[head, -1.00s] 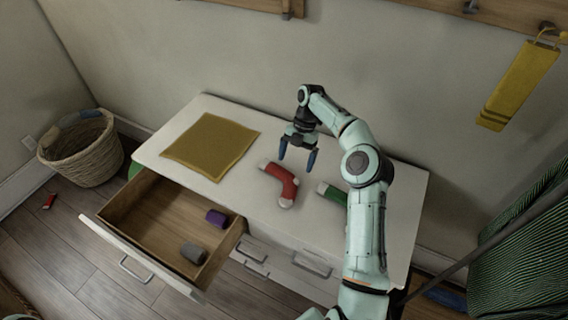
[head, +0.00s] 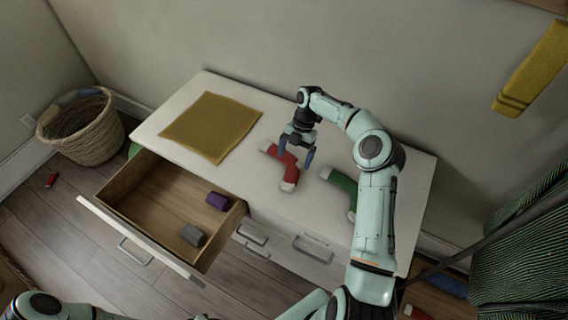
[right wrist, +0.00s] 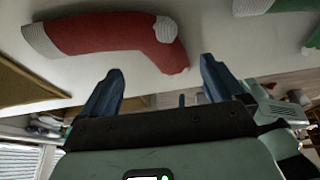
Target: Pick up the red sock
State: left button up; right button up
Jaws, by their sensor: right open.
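The red sock (head: 291,174), with white cuff and toe, lies bent on the white dresser top. It also shows near the top of the right wrist view (right wrist: 95,34). My right gripper (head: 295,152) hovers over the sock, its two blue fingers apart. In the right wrist view the open fingers (right wrist: 161,66) point toward the sock's heel side with nothing between them. I cannot tell whether a fingertip touches it. My left gripper is not in view.
A green sock (head: 341,181) lies right of the red one, partly behind my right arm. A mustard cloth (head: 211,126) lies at the dresser's left. The open drawer (head: 146,203) holds a purple roll (head: 217,201) and a grey roll (head: 193,235). A wicker basket (head: 92,140) stands left.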

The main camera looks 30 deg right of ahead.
aim_at(292, 170)
jog(key=x, duration=0.4)
jog(key=shift+s+f, duration=0.15)
jog(key=shift+s, duration=0.25)
jog(key=c, duration=1.1)
